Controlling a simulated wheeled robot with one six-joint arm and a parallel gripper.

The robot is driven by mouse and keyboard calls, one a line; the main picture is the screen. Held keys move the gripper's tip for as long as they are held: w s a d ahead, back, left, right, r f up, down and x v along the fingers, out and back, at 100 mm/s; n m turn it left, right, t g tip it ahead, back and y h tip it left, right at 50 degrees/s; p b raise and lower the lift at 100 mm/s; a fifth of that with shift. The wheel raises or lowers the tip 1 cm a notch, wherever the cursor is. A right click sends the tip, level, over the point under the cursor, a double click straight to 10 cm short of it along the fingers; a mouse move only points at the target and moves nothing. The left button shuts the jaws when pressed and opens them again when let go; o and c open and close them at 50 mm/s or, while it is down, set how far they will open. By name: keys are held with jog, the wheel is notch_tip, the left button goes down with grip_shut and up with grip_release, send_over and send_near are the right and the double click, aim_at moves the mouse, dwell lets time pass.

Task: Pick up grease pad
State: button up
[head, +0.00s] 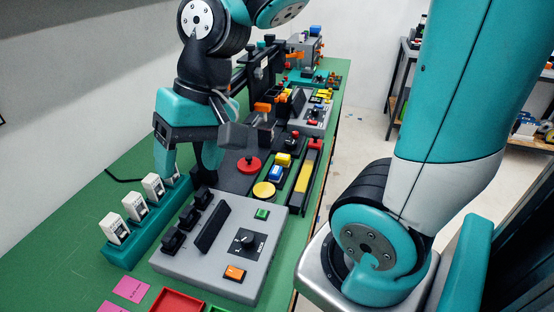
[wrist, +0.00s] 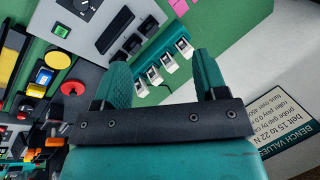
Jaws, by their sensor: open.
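No thing in view is clearly marked as the grease pad, so I cannot tell which it is. Two round candidates lie near the middle of the bench: a red disc (head: 249,165) and a yellow disc (head: 264,190). In the wrist view the red disc (wrist: 73,88) and a yellow disc (wrist: 58,59) are at the left, outside the jaws. My gripper (head: 188,178) points down by the far end of a teal rack (head: 148,232) of white modules (head: 135,206). In the wrist view my gripper (wrist: 162,62) is open, with nothing held between its fingers.
A grey control panel (head: 215,270) with black clips and a knob stands right of the rack. Pink notes (head: 131,289) and a red tray (head: 178,302) lie at the front. More devices fill the bench's far end. Green bench top (head: 50,265) is clear at left.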

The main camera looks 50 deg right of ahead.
jog(key=w+d+f+m+t+b, duration=0.1)
jog(key=w+d+f+m, duration=0.3)
jog(key=w+d+m, duration=0.6)
jog(key=s+d+f+m+t+h+b, duration=0.15)
jog(key=d+f+m, duration=0.25)
jog(key=d+m, duration=0.8)
jog(key=s+d+f+m+t+h+b, duration=0.15)
jog(key=d+f+m, duration=0.45)
jog(key=d, duration=1.1)
jog(key=m+g+p, duration=0.1)
jog(key=m+p, duration=0.1)
send_over(282, 155)
jog(key=s, duration=0.2)
jog(key=shift+y, duration=0.4)
jog(key=f, duration=0.8)
jog(key=shift+s+d+f, duration=0.1)
jog(key=shift+d+f, duration=0.05)
jog(key=shift+d, duration=0.1)
jog(key=shift+p+x, duration=0.5)
jog(key=shift+x, duration=2.5)
jog(key=shift+d, duration=0.1)
jog(key=c, duration=1.1)
